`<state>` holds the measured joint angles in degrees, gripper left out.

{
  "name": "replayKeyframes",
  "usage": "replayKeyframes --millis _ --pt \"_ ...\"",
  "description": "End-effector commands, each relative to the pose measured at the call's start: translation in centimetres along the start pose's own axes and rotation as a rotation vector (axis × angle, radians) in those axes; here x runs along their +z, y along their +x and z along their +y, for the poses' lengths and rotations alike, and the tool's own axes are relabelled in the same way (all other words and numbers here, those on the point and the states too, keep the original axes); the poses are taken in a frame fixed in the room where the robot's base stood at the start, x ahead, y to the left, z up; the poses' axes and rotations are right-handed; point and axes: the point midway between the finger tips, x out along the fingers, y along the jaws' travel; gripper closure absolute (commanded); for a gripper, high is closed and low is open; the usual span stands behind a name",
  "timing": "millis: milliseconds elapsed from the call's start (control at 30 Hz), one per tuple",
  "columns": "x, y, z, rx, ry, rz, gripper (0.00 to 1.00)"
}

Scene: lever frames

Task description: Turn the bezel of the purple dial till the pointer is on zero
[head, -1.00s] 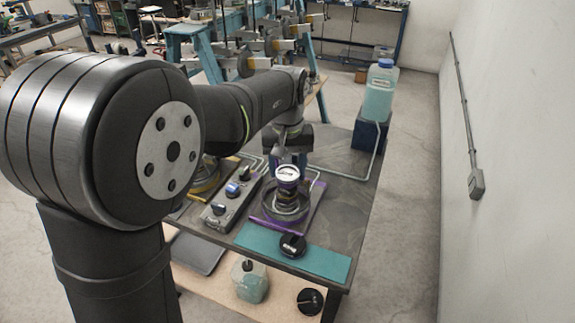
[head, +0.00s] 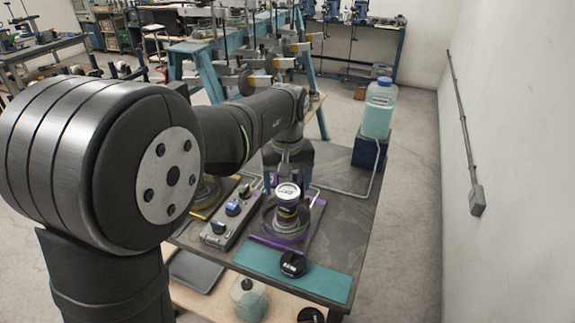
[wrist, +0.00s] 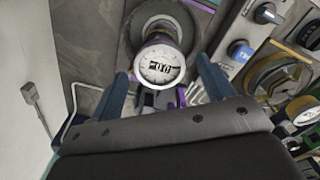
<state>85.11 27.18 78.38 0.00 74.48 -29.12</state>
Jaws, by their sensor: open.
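The purple dial (head: 288,192) has a round white face and stands upright on a round base on the bench. In the wrist view its face (wrist: 160,66) shows dark marks near the middle; I cannot tell where the pointer rests. My gripper (wrist: 162,72) is open, with one blue finger on each side of the dial. A gap shows between each finger and the bezel in the wrist view, though depth is hard to judge.
A grey control box (head: 229,215) with knobs stands left of the dial, and a yellow-based dial (wrist: 306,114) lies beyond it. A black knob (head: 292,264) sits on the teal strip (head: 325,283) at the front edge. A jug (head: 378,108) stands at the back right.

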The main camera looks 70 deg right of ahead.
Motion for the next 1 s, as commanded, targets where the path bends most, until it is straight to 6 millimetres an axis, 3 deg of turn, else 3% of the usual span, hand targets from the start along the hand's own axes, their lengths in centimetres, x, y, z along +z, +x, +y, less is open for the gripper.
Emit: replayKeyframes --millis 167,500,700,1000 --pt "-0.1 -2.7 0.0 0.003 0.000 0.006 0.25" --pt "-0.1 -11.1 0.0 0.003 0.000 0.005 0.25" --pt "0.0 -14.9 0.0 0.002 0.000 0.003 0.25" --pt "0.0 -17.1 0.0 0.001 0.000 0.001 0.25"
